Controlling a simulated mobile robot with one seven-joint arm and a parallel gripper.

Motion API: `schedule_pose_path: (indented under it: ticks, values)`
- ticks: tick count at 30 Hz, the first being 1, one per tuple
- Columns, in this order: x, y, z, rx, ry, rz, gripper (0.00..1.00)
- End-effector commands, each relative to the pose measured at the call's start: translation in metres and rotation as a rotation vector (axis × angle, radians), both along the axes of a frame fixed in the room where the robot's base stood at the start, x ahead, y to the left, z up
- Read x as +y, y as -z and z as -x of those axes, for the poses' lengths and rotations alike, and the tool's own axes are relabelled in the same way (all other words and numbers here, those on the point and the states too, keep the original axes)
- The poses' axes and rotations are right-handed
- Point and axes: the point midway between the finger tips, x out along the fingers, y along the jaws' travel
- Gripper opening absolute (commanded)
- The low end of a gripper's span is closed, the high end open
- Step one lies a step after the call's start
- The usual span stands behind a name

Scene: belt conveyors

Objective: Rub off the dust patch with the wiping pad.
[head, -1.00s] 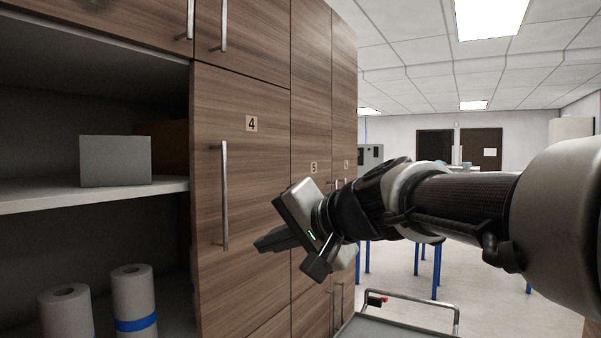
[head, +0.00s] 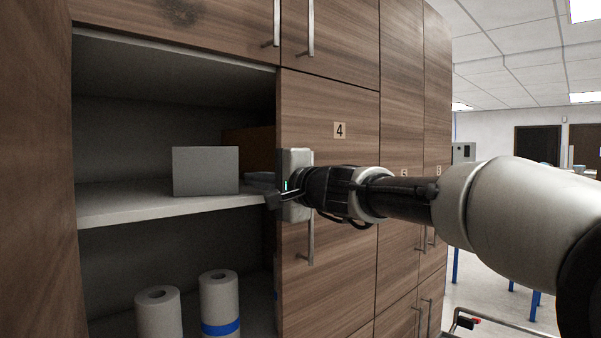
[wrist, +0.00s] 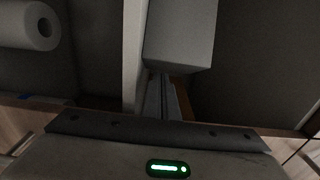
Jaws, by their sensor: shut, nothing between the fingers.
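A dark smudge, which looks like the dust patch (head: 180,11), shows on the upper wooden door at the top of the head view. I cannot make out the wiping pad for sure. A flat pale grey thing (head: 262,179) lies on the shelf right of the grey box, partly hidden by my gripper. My gripper (head: 271,200) is at the right end of the shelf opening, in front of the edge of door 4. In the wrist view its fingers (wrist: 161,95) are shut and empty, pointing towards the grey box (wrist: 180,38).
The grey box (head: 206,171) stands on the open shelf (head: 150,205), with a brown box (head: 248,140) behind it. Paper rolls (head: 219,305) stand below. Door 4 (head: 338,100) has a vertical handle close to my wrist. Free floor lies at the right.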

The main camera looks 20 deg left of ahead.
Motion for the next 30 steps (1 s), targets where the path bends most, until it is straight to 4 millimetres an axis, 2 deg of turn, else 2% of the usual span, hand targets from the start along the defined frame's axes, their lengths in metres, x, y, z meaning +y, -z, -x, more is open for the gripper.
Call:
schedule_pose_path:
  ticks: [6,16,24,30]
  values:
    - [0.016,-0.001,-0.009,0.000,-0.001,0.000,0.00]
    - [0.017,0.000,-0.010,-0.002,0.000,0.001,0.00]
    - [0.034,0.002,0.008,-0.003,-0.002,0.001,0.00]
    - [0.033,0.000,0.008,-0.002,0.000,0.001,0.00]
